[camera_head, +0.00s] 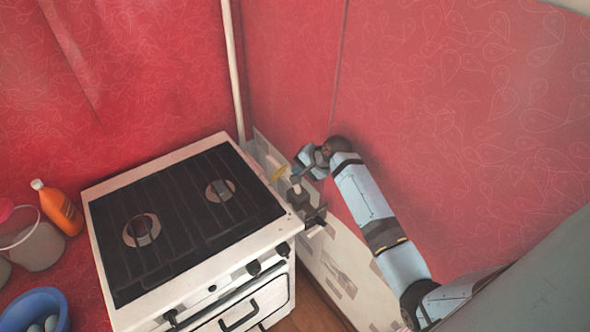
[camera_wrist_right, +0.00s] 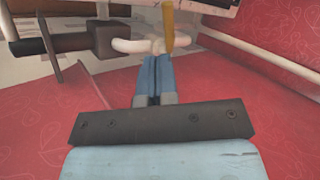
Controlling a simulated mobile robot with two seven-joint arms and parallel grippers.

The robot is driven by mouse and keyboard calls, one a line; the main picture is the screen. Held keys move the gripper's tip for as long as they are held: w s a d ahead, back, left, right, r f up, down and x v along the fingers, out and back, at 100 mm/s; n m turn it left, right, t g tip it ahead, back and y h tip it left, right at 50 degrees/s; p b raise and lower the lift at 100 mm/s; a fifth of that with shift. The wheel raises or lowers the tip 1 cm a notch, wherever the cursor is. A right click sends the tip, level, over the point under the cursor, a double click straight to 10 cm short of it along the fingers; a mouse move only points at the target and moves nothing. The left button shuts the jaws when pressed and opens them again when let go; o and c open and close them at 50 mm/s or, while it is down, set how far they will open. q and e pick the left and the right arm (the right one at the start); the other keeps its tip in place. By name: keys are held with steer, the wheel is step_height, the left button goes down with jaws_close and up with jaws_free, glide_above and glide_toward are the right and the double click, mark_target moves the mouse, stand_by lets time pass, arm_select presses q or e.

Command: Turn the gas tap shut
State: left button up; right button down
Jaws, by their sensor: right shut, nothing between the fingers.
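The gas tap shows as a yellow lever (camera_head: 281,174) on a pale pipe between the stove's right side and the red wall. In the right wrist view the yellow lever (camera_wrist_right: 168,26) stands upright in the picture, beside the curved white pipe (camera_wrist_right: 132,45). My right gripper (camera_head: 297,174) reaches down to the pipe, just right of the lever. In the wrist view its blue fingers (camera_wrist_right: 156,62) are shut and empty, with their tips close to the lever's lower end. I cannot tell whether they touch it. My left gripper is not in view.
The white stove (camera_head: 112,215) with a black top stands left of the tap. Dark fittings (camera_head: 314,216) sit below the tap in the narrow gap. An orange bottle (camera_head: 62,212), a grey pail (camera_head: 34,246) and a blue bowl (camera_head: 30,306) stand at left.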

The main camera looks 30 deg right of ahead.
mark_target(280, 173)
steer(key=x, duration=0.8)
